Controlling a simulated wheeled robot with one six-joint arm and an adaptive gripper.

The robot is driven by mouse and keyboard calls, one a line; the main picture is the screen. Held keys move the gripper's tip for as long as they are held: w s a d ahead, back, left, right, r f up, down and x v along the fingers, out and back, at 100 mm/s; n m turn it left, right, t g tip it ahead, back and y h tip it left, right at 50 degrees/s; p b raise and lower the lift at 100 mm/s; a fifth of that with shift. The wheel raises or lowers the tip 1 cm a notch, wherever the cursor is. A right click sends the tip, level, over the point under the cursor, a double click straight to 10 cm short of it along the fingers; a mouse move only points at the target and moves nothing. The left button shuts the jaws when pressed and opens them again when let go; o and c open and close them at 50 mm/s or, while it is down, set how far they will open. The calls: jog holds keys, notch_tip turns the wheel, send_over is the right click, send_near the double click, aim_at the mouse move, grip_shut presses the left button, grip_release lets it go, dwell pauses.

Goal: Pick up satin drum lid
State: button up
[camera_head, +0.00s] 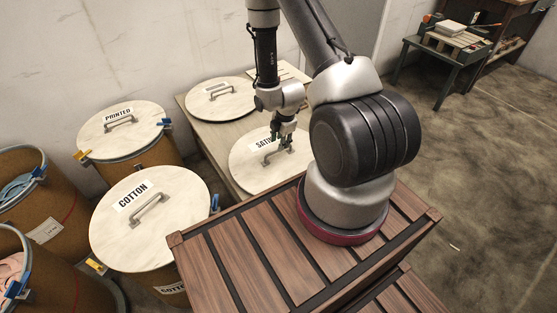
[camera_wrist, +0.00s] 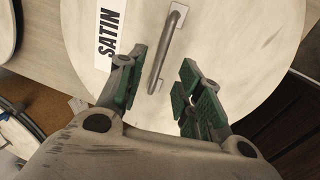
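The satin drum lid (camera_head: 243,169) is a pale round disc with a "SATIN" label and a metal bar handle, lying on a low table. In the wrist view the lid (camera_wrist: 240,50) fills most of the picture, with its handle (camera_wrist: 170,42) running from top centre down between my fingers. My gripper (camera_head: 283,139) is over the lid near the handle. In the wrist view my gripper (camera_wrist: 158,98) has its green-padded fingers apart, with the handle's lower end between them and not clamped. Part of the lid is hidden behind my arm in the head view.
Another lid (camera_head: 220,100) lies further back on the table (camera_head: 190,117). Drums with lids marked PRINTED (camera_head: 125,130) and COTTON (camera_head: 180,225) stand to the left. Open drums (camera_head: 65,210) stand at far left. A workbench (camera_head: 450,60) is at back right; the floor before it is clear.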

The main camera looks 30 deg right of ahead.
aim_at(278, 156)
jog(key=f, duration=0.3)
jog(key=w+f, duration=0.1)
jog(key=f, duration=0.2)
jog(key=shift+w+a+f, duration=0.15)
jog(key=shift+a+f, duration=0.05)
jog(key=shift+f, duration=0.15)
jog(key=shift+c, duration=0.3)
grip_shut()
